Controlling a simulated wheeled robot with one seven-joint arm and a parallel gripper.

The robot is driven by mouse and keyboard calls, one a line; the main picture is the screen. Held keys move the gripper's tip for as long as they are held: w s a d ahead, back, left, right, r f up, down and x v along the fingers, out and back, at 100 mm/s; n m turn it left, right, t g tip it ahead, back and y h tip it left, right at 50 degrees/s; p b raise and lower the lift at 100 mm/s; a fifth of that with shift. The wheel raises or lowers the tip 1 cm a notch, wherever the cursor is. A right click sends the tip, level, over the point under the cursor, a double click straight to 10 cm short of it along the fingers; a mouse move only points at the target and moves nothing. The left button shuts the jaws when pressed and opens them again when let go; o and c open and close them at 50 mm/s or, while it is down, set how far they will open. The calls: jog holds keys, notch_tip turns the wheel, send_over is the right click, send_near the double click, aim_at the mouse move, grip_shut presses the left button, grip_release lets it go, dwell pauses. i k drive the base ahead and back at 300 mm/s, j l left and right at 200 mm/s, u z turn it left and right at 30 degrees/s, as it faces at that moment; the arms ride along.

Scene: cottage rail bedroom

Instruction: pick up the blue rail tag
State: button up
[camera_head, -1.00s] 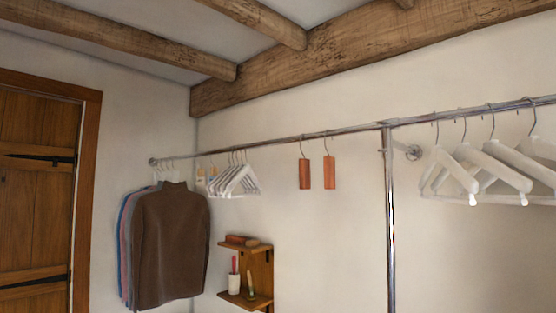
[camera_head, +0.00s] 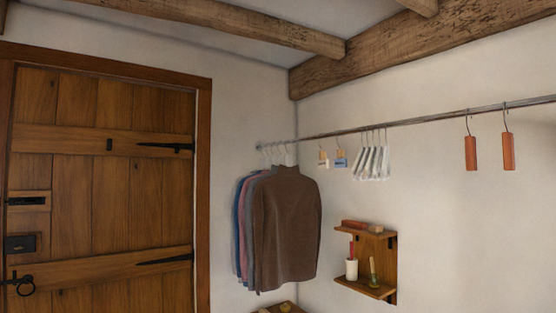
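The blue rail tag (camera_head: 341,160) hangs from the metal rail, between the hung clothes and a bunch of white hangers. It is small in the view, with a blue lower part and a tan upper part. A similar pale tag (camera_head: 323,158) with a tan upper part hangs just left of it. My gripper is not in view.
Several garments, a brown sweater (camera_head: 287,225) in front, hang left of the tags. White hangers (camera_head: 372,162) hang close on the right. Two orange-brown blocks (camera_head: 471,153) hang further right. A wooden wall shelf (camera_head: 390,268) stands below the rail. A wooden door (camera_head: 100,190) is at left.

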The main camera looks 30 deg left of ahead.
aim_at(341, 162)
jog(key=u, duration=0.6)
jog(key=i+j, duration=0.15)
jog(key=i, duration=0.3)
jog(key=i+j, duration=0.15)
jog(key=i, duration=0.3)
